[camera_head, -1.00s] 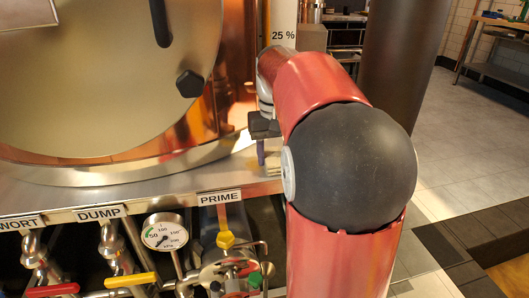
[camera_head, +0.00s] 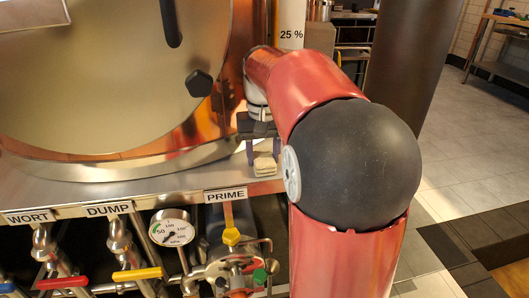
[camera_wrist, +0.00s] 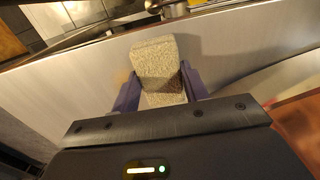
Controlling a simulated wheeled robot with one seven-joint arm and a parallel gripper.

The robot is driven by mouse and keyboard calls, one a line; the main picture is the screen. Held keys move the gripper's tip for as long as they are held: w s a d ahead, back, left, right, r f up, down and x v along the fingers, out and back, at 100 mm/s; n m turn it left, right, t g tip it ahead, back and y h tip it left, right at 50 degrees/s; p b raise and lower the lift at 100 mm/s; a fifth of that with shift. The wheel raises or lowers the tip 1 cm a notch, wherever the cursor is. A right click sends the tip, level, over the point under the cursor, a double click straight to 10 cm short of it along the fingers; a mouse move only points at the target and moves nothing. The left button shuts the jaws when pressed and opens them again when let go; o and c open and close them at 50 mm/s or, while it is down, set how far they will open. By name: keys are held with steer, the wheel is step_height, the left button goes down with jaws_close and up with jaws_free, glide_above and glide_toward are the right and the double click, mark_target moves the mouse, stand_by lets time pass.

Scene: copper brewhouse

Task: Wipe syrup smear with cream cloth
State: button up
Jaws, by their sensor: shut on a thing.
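A cream cloth (camera_head: 265,164), a folded block-like pad, is on or just above the steel ledge (camera_head: 200,187) in front of the copper vessel. In the wrist view the cloth (camera_wrist: 157,62) sits between the two purple fingers of my gripper (camera_wrist: 160,84), which are shut on it. In the head view my gripper (camera_head: 264,150) points down at the ledge, partly behind my arm. A faint tan patch (camera_wrist: 122,76) shows on the steel left of the cloth in the wrist view; I cannot tell whether it is the syrup smear.
The copper vessel with its round door (camera_head: 100,80) rises behind the ledge. A pressure gauge (camera_head: 172,228), a red valve handle (camera_head: 61,283) and a yellow valve handle (camera_head: 137,274) are below the ledge's front edge. A white post marked 25 % (camera_head: 291,30) stands behind my arm.

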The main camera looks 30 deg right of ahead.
steer(key=shift+s+d+f, duration=0.1)
steer(key=shift+s+d, duration=0.1)
steer(key=shift+d, duration=0.55)
steer(key=shift+s+d+f, duration=0.1)
steer(key=shift+s+d, duration=0.15)
steer(key=shift+d, duration=0.45)
steer(key=shift+s+d, duration=0.2)
steer(key=shift+d, duration=0.55)
steer(key=shift+w+a+p, duration=0.2)
steer(key=shift+w+a, duration=0.05)
steer(key=shift+a, duration=0.55)
steer(key=shift+w+a+p, duration=0.15)
steer(key=shift+w+a, duration=0.05)
steer(key=shift+a, duration=0.65)
steer(key=shift+w+a+p, duration=0.2)
steer(key=shift+w+a, duration=0.05)
steer(key=shift+a, duration=0.55)
steer(key=shift+s+d+r, duration=0.1)
steer(key=shift+s+d, duration=0.1)
steer(key=shift+d, duration=0.6)
steer(key=shift+s+d+r, duration=0.1)
steer(key=shift+s+d, duration=0.15)
steer(key=shift+d, duration=0.6)
steer(key=shift+s+d+r, duration=0.1)
steer(key=shift+s+d, duration=0.1)
steer(key=shift+d, duration=0.6)
steer(key=shift+r, duration=0.9)
